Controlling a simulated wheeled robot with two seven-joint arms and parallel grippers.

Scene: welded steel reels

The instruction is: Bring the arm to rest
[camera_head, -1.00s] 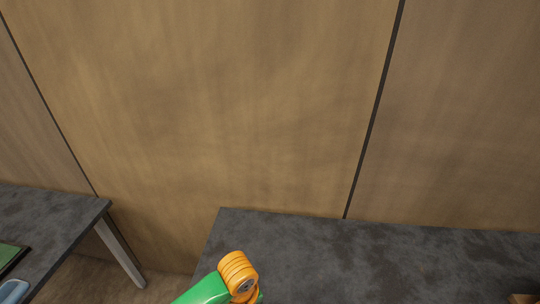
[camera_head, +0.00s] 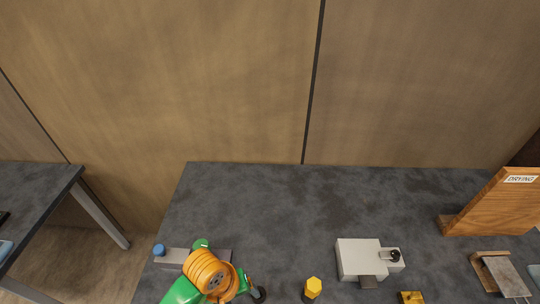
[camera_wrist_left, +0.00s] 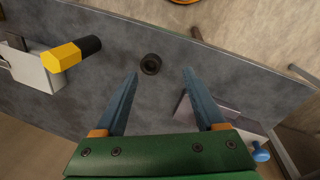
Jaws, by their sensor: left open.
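My left arm (camera_head: 205,270), green and orange, reaches in from the bottom left in the head view, over the dark table. Its fingers cannot be made out there. In the left wrist view my left gripper (camera_wrist_left: 160,72) is open, with two blue-grey fingers apart and nothing held. A black round part (camera_wrist_left: 150,64) shows beyond the gap between the fingertips, apart from them. My right gripper is in neither view.
The dark table (camera_head: 290,205) carries a yellow hexagonal-headed tool (camera_head: 312,287), a pale block fixture (camera_head: 360,258), a grey piece with a blue knob (camera_head: 158,249) and a wooden stand labelled DRYING (camera_head: 495,205). The table's back middle is clear. Another table (camera_head: 35,205) stands left.

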